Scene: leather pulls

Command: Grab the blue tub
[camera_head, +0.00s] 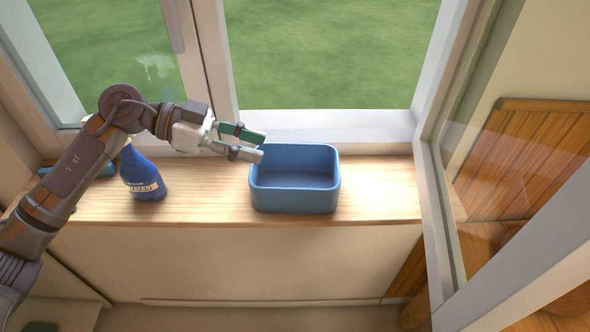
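The blue tub (295,200) is an open, empty, rounded rectangular container. I cannot tell whether a fingertip touches the rim. My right gripper is not in view.
A dark blue bottle (142,176) stands on the wooden sill (210,205) left of the tub, close to my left arm. A blue object (107,170) is partly hidden behind my arm. The window frame (330,127) runs behind the tub. The sill between bottle and tub is clear.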

